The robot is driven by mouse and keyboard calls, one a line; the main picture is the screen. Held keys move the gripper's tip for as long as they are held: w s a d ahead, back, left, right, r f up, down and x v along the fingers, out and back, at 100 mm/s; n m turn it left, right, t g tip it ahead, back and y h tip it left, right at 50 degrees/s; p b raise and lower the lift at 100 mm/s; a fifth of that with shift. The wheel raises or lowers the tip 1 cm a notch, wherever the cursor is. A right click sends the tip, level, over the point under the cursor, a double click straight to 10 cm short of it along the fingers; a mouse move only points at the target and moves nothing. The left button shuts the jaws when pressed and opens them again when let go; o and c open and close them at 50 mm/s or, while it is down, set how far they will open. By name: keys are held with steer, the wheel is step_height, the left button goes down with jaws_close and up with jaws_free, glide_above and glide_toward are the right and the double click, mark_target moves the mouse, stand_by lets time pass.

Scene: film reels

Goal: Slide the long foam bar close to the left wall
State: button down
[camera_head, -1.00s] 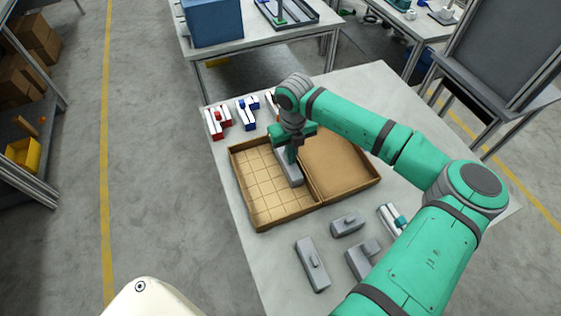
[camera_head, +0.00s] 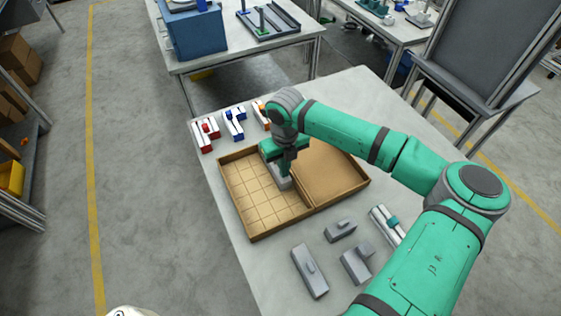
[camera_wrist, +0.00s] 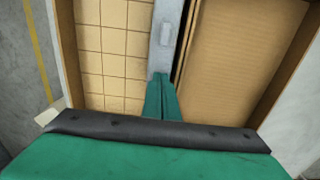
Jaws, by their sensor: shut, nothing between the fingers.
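The long foam bar (camera_wrist: 167,28) is grey with a small raised block on top. It lies lengthwise in the left, grid-floored compartment of the cardboard tray (camera_head: 232,201), beside the divider and away from the left wall (camera_wrist: 67,50). In the head view, my gripper hides most of the bar (camera_head: 283,183). My gripper (camera_head: 284,168) points down over the bar. In the wrist view, its green fingers (camera_wrist: 162,80) are closed together at the bar's near part, with nothing between them. Whether they touch the bar is unclear.
The tray's right compartment (camera_head: 335,175) looks empty. Grey foam pieces (camera_head: 310,270) (camera_head: 341,229) (camera_head: 356,263) lie in front of the tray. Red (camera_head: 206,133), blue (camera_head: 234,122) and orange pieces (camera_head: 262,112) stand behind it. The grid floor left of the bar is clear.

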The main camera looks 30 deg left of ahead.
step_height(320, 180, up, 10)
stand_by(0.4)
